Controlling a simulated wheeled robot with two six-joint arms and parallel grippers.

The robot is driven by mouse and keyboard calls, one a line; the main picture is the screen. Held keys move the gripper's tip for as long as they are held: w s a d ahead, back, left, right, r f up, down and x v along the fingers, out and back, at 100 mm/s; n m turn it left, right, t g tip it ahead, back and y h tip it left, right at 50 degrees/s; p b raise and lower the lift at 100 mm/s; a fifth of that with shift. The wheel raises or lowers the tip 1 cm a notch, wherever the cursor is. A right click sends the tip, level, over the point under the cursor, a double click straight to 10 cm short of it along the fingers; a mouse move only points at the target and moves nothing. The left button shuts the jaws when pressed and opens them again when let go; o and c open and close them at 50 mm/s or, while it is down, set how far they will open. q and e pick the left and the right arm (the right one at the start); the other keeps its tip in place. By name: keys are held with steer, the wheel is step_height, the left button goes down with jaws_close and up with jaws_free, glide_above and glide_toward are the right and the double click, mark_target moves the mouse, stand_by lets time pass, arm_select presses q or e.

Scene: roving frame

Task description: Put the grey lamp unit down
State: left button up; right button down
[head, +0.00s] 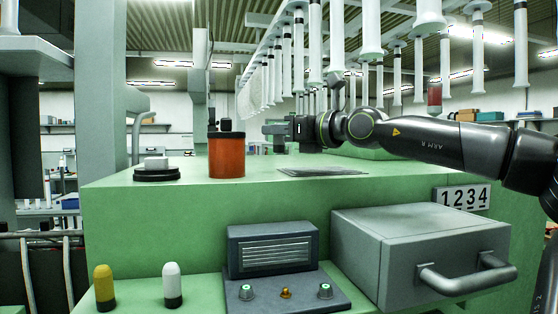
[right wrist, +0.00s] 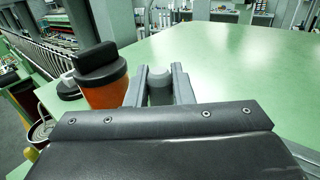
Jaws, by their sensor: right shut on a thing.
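My right gripper (head: 270,130) reaches in from the right over the green bench top, just right of the orange jar. In the right wrist view its two fingers (right wrist: 160,88) are shut on the grey lamp unit (right wrist: 160,92), a small grey rounded cylinder. The lower part of the lamp unit is hidden there by the gripper body. In the head view the fingers largely cover the lamp unit, and I cannot tell whether it touches the bench top. A yellow lamp unit (head: 104,283) and a white one (head: 172,280) stand upright on the lower green ledge. My left gripper is not in view.
The orange jar (head: 226,158) with a black lid stands close to the gripper. A black disc (head: 157,175) with a white piece on it lies further left. A dark flat mat (head: 322,172) lies right of the jar. A grey drawer (head: 420,235) with a handle juts out below.

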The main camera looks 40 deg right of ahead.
mark_target(279, 151)
steer(key=shift+f+b, duration=1.6)
steer(key=shift+f, duration=0.55)
steer(key=shift+f, duration=0.15)
steer(key=c, duration=1.3)
jaws_free()
steer(key=shift+o, duration=0.2)
